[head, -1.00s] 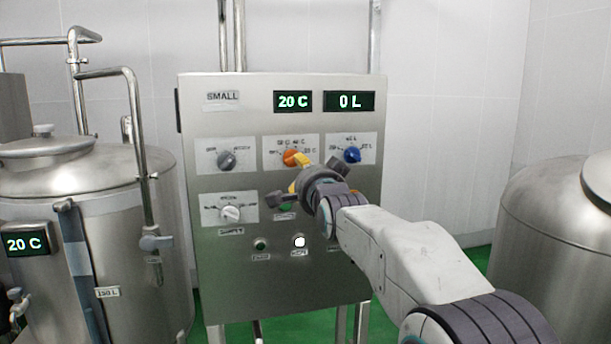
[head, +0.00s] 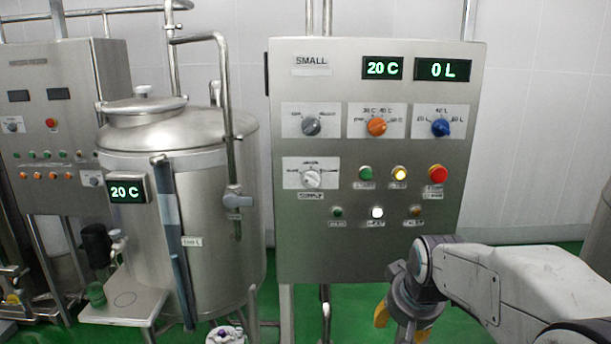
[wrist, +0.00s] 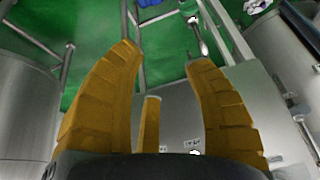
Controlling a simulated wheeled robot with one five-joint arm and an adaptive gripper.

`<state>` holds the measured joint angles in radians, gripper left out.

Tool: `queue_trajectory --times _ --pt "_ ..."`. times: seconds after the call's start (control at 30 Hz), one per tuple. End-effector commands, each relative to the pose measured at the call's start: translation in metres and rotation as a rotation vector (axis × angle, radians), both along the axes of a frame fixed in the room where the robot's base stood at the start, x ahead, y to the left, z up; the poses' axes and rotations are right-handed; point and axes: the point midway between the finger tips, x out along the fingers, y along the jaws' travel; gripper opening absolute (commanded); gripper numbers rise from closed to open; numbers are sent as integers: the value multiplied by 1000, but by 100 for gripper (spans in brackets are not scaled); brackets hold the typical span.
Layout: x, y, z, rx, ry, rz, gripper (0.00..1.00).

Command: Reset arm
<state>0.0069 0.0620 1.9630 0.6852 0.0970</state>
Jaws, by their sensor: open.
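My gripper (head: 396,322) hangs below the lower right edge of the control panel in the head view, pointing down with yellow fingers partly cut off by the frame. In the wrist view my gripper (wrist: 165,60) has its yellow fingers spread wide with nothing between them. It is apart from the panel's knobs and buttons. The steel control panel (head: 290,245) reads SMALL, 20 C and 0 L. It carries an orange knob (head: 377,127), a blue knob (head: 441,127), a grey knob (head: 311,126) and a white knob (head: 312,179).
A steel tank (head: 205,240) with a 20 C display stands left of the panel. Another panel (head: 70,115) with knobs and buttons is at the far left. A red button (head: 438,173) and a lit yellow button (head: 399,173) are on the main panel. Green floor shows below.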

Motion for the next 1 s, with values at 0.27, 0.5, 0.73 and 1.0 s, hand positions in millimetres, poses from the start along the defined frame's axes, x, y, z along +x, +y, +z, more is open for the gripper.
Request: queue_trajectory --times 0.27,0.5,0.73,1.0 --pt "-170 2 -48 -28 267 102 46" --pt "-225 2 -60 -32 188 100 46" --pt "-230 3 -48 -39 56 98 46" --pt "-231 3 -46 -41 17 98 46"
